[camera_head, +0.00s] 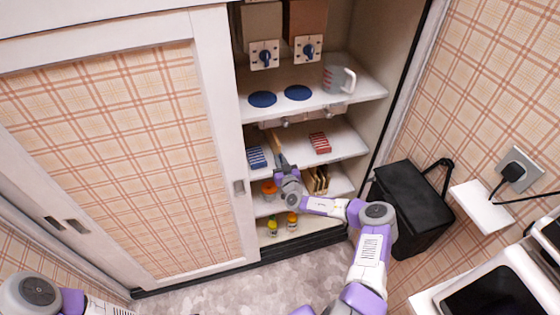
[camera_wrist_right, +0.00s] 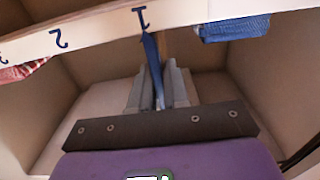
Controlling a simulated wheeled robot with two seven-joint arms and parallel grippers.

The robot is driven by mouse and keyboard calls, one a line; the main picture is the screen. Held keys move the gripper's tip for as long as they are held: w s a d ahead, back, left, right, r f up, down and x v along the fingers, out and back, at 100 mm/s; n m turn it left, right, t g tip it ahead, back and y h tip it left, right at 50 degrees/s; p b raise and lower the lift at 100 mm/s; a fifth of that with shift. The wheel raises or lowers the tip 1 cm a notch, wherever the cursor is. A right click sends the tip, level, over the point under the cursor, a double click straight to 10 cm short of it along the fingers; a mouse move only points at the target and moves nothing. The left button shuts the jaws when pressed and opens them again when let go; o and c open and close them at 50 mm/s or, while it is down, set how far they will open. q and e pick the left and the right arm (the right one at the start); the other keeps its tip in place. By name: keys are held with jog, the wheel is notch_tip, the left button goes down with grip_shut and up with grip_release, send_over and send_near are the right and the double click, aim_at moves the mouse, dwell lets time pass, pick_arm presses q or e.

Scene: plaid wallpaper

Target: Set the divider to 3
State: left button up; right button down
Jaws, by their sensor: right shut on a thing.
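The divider is a thin upright tan panel (camera_head: 273,139) on the middle shelf, between a blue box stack (camera_head: 256,158) and a red box stack (camera_head: 320,143). Its blue front part (camera_wrist_right: 151,62) shows in the right wrist view beside the mark 1 (camera_wrist_right: 140,17) on the shelf's front edge. The mark 2 (camera_wrist_right: 59,38) lies left of it there, toward the red boxes. My right gripper (camera_head: 283,164) is shut on the divider's blue part, between its grey fingers (camera_wrist_right: 158,85). My left gripper is out of view.
The shelf above holds two blue discs (camera_head: 262,99) and a measuring jug (camera_head: 337,79). Below are an orange-lidded jar (camera_head: 269,189), upright boards (camera_head: 316,181) and small bottles (camera_head: 292,222). A sliding door (camera_head: 120,150) closes the left side; a black bin (camera_head: 412,205) stands at right.

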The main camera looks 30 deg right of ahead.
jog(key=s+d+b, duration=0.1)
jog(key=d, duration=0.2)
jog(key=d+b, duration=0.1)
jog(key=d, duration=0.3)
jog(key=s+d+b, duration=0.1)
jog(key=d, duration=0.3)
jog(key=shift+s+d+f, duration=0.15)
jog(key=shift+s, duration=0.2)
jog(key=shift+s+d+r, duration=0.1)
jog(key=shift+d+r, duration=0.1)
jog(key=shift+d, duration=0.2)
jog(key=c, duration=1.2)
grip_release()
jog(key=shift+d, duration=0.15)
notch_tip(320, 180, up, 10)
jog(key=p, duration=0.4)
